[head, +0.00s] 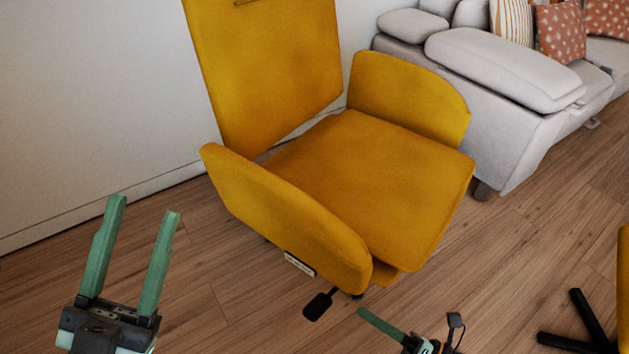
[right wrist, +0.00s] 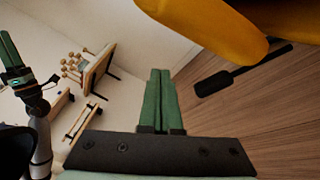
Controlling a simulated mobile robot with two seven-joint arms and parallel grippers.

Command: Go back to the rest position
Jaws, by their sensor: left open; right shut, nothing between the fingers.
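My left gripper (head: 142,230) is at the lower left of the head view, with its two green fingers apart and nothing between them. It also shows at the left edge of the right wrist view (right wrist: 8,50). My right gripper (head: 362,312) is at the bottom of the head view, low in front of the yellow chair. In the right wrist view its green fingers (right wrist: 159,75) lie together with nothing held.
A yellow armchair (head: 370,175) with a black lever (head: 318,304) stands close ahead; in the right wrist view the lever is near my right fingers. A grey sofa (head: 515,130) is at right. A black chair leg (head: 585,315) shows lower right. Wooden floor at left is clear.

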